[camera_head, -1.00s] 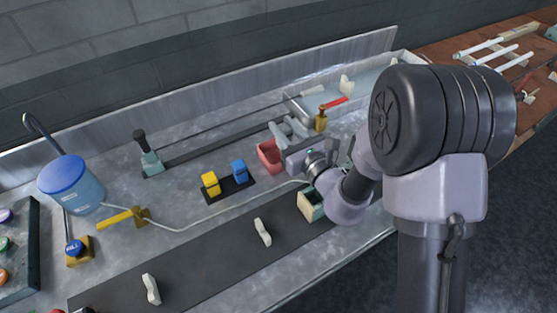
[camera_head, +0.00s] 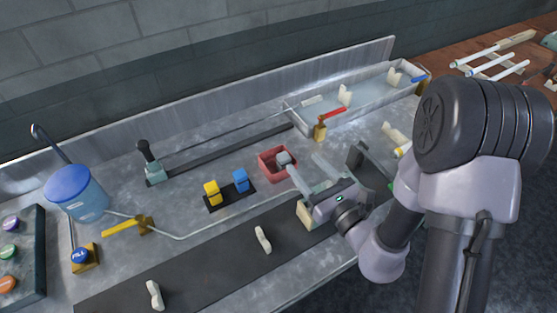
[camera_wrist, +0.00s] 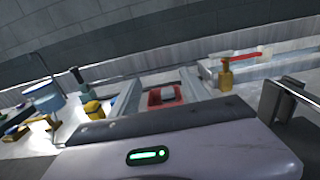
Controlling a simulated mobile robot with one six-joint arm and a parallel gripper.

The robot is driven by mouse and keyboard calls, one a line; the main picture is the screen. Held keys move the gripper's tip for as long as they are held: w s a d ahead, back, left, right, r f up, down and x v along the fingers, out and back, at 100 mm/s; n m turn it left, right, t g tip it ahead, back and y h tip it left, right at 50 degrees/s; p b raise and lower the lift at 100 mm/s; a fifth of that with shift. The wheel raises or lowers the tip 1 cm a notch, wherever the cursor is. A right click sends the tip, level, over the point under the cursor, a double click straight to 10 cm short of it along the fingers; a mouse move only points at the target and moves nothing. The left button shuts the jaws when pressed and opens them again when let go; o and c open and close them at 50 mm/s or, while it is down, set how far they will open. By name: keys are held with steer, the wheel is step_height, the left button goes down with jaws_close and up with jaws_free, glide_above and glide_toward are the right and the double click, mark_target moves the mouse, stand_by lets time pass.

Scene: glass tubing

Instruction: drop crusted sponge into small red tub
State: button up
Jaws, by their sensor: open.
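The small red tub (camera_head: 267,168) stands on the metal bench, right of the blue block. A grey block, apparently the crusted sponge (camera_head: 284,158), shows inside the tub at its right side. The wrist view shows the red tub (camera_wrist: 153,100) with the grey sponge (camera_wrist: 168,94) within its rim. My gripper (camera_head: 304,164) is open, to the right and front of the tub, with its fingers pointing toward it. In the wrist view my gripper (camera_wrist: 162,76) has its two fingers apart, one on each side of the tub. Nothing shows held between them.
A yellow block (camera_head: 212,193) and a blue block (camera_head: 240,180) stand left of the tub. A red-handled valve (camera_head: 320,130) stands behind it, near a clear trough (camera_head: 370,97). A cream-and-green box (camera_head: 306,213) is close below my gripper. A dark mat (camera_head: 210,262) runs along the front.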

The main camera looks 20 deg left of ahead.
steer(key=p+v, duration=0.5)
steer(key=shift+s+d+r+p, duration=0.1)
steer(key=shift+d+r+p, duration=0.2)
steer(key=shift+r+p, duration=0.1)
steer(key=shift+s+d+f, duration=0.2)
steer(key=shift+s+d, duration=0.1)
